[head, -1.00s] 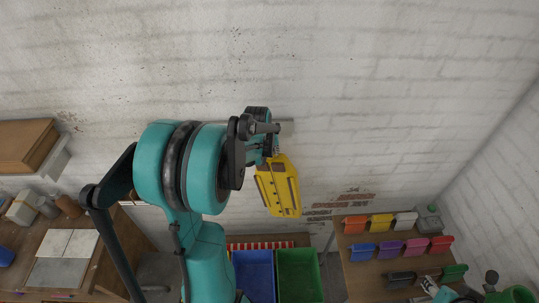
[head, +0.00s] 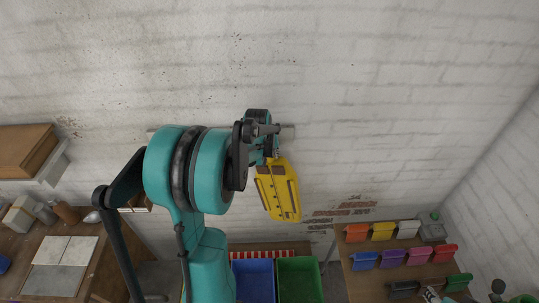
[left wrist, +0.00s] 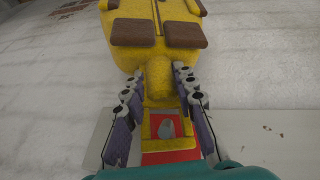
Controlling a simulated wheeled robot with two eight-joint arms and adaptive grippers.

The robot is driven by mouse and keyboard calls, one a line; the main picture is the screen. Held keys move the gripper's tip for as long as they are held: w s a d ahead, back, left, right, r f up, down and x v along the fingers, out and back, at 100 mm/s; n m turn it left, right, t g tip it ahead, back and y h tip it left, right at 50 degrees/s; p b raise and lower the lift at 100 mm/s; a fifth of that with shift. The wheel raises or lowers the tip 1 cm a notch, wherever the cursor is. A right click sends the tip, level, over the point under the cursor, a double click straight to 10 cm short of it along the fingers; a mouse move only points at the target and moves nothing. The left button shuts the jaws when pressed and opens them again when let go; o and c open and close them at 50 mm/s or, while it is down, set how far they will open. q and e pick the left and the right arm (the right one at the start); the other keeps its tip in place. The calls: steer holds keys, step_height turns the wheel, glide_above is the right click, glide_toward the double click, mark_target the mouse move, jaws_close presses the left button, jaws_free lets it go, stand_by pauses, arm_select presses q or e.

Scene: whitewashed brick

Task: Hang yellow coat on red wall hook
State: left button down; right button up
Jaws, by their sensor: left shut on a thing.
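My left gripper (head: 268,150) is shut on the yellow coat (head: 280,190) at its narrow top, close to the wall. The coat hangs below the gripper. In the left wrist view the gripper (left wrist: 160,92) has a finger on each side of the coat's neck. The coat (left wrist: 157,60) has brown patches, and a square yellow loop at its top. Through the loop I see the red hook's plate (left wrist: 171,157) and a grey peg (left wrist: 167,130). The peg's tip shows within the loop's opening; I cannot tell how deep it goes. Pale grey parts at the lower right edge may be my right gripper (head: 430,294).
A pale rail (head: 287,131) runs along the wall behind my left arm. Below stand a blue bin (head: 253,278) and a green bin (head: 299,280). A table (head: 365,277) with several coloured bins is at right. A wooden workbench (head: 95,275) is at left. The upper wall is clear.

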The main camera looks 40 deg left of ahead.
arm_select(q)
steer(key=c, duration=1.1)
jaws_free()
steer(key=shift+c, duration=0.2)
steer(key=v, duration=1.2)
steer(key=shift+d, duration=0.1)
